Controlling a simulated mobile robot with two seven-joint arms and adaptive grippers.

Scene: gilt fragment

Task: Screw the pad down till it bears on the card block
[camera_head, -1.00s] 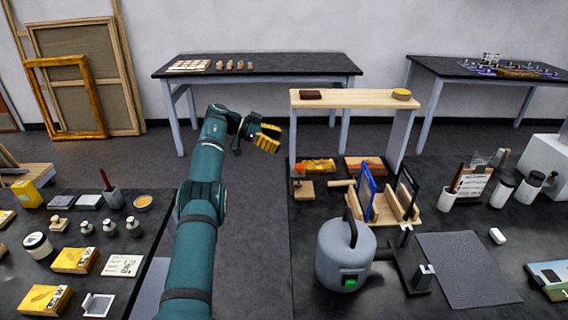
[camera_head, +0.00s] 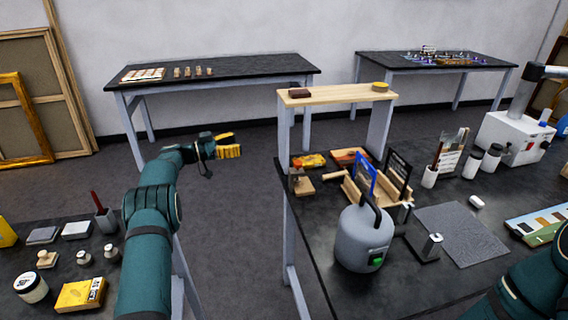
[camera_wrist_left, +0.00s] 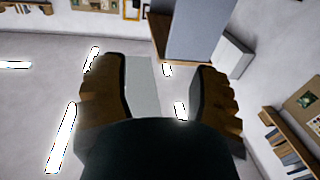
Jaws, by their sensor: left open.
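My left gripper (camera_head: 228,146) has yellow fingers and is held in the air left of the wooden shelf, over the floor gap between the benches. It is open and empty; the left wrist view shows its two fingers (camera_wrist_left: 158,90) spread apart with nothing between them. A small wooden fixture with an upright part (camera_head: 302,184) stands at the near bench's left back edge, right of and below my gripper in the picture. I cannot make out which thing is the pad or the card block. My right gripper is out of view.
The wooden shelf (camera_head: 335,95) rises at the back of the bench. A wooden rack (camera_head: 370,195) with framed panels stands beside the fixture. A grey canister (camera_head: 362,240) with a black handle is in front. A grey mat (camera_head: 462,235) lies to the right.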

